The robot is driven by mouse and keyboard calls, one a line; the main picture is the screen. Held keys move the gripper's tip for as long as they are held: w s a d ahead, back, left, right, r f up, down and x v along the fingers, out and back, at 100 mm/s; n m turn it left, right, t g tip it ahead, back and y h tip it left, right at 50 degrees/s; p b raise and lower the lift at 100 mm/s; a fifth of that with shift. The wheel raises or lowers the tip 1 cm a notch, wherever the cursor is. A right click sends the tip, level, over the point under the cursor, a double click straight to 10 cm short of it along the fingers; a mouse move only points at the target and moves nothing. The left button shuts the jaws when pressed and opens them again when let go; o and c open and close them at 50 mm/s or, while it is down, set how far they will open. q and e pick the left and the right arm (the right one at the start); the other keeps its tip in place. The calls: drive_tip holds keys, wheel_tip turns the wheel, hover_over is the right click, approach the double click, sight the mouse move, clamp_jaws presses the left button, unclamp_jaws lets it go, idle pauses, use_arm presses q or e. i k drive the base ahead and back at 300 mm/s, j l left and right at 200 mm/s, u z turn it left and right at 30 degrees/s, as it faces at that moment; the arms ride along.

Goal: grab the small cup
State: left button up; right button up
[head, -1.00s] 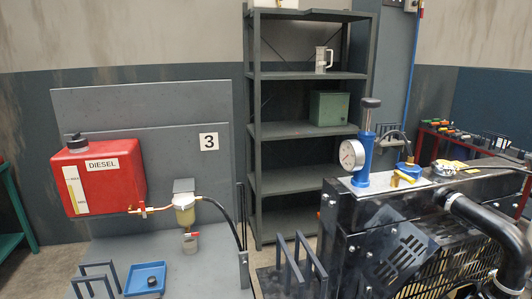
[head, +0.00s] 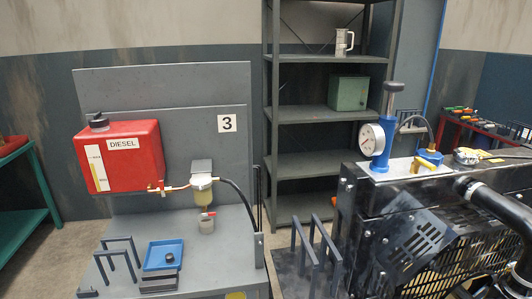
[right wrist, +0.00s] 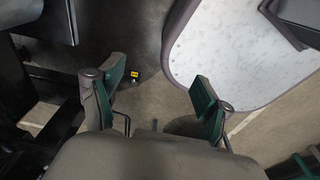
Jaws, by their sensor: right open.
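A small grey cup (head: 207,224) with a red part at its rim stands on the grey bench (head: 215,265) in the head view, just below the yellowish filter bowl (head: 201,193). A taller light-grey jug (head: 344,42) with a handle stands on an upper level of the shelf rack. My right gripper (right wrist: 160,92) is open and empty in the right wrist view, its two green-padded fingers wide apart over the floor. No cup shows in that view. My left gripper is in neither view.
A red diesel tank (head: 122,157) and hose are beside the filter. A blue tray (head: 164,254) and dark upright handles (head: 118,258) are left of the cup. The black engine (head: 430,215) fills the right. A white speckled surface (right wrist: 250,50) lies right of my right gripper.

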sight(206, 224)
drive_tip(key=i+j, duration=0.1)
drive_tip(key=j, duration=0.35)
drive_tip(key=i+j, duration=0.15)
drive_tip(key=j, duration=0.3)
drive_tip(key=i+j, duration=0.1)
drive_tip(key=j, duration=0.35)
